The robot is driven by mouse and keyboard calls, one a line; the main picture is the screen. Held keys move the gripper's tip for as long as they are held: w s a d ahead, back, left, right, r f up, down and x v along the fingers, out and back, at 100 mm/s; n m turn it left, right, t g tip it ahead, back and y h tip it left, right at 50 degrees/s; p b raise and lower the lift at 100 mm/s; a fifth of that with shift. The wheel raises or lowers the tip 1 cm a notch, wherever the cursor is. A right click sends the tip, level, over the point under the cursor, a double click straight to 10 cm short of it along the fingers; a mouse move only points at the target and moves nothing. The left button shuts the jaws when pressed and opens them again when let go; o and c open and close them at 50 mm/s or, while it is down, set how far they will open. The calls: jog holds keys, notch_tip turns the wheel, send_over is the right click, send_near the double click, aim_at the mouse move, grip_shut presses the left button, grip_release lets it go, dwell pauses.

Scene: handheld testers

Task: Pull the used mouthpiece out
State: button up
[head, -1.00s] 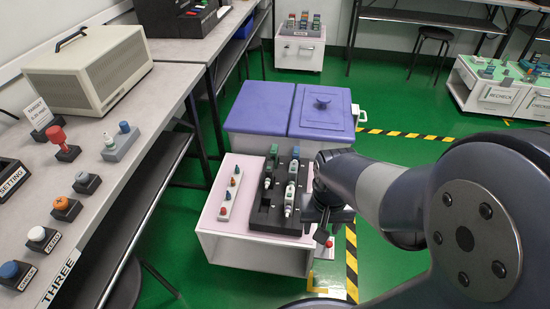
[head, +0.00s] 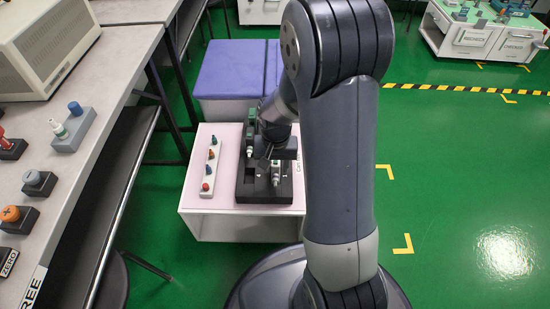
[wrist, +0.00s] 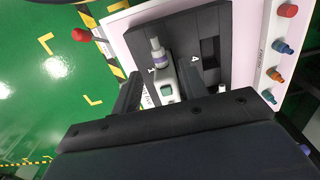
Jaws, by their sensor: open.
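A handheld tester (wrist: 164,88) lies in slot of a black tray (wrist: 215,20), near the printed 3 and 4. Its pale mouthpiece (wrist: 157,48) sits at the end away from my gripper. My gripper (wrist: 160,68) is open, with one black finger on each side of the tester; I cannot tell whether they touch it. In the head view my gripper (head: 271,152) is over the tray, partly hidden by my arm. A pale-tipped tester (head: 276,178) shows below it, and a dark green tester (head: 251,140) stands at its left.
A white strip (head: 211,165) with several coloured pegs lies left of the tray on the pink trolley top (head: 197,190). A purple-lidded bin (head: 228,70) stands behind. A grey bench (head: 85,60) runs along the left.

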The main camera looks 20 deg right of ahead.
aim_at(275, 177)
jog(key=shift+f+b, duration=0.65)
jog(key=shift+f, duration=1.45)
grip_shut()
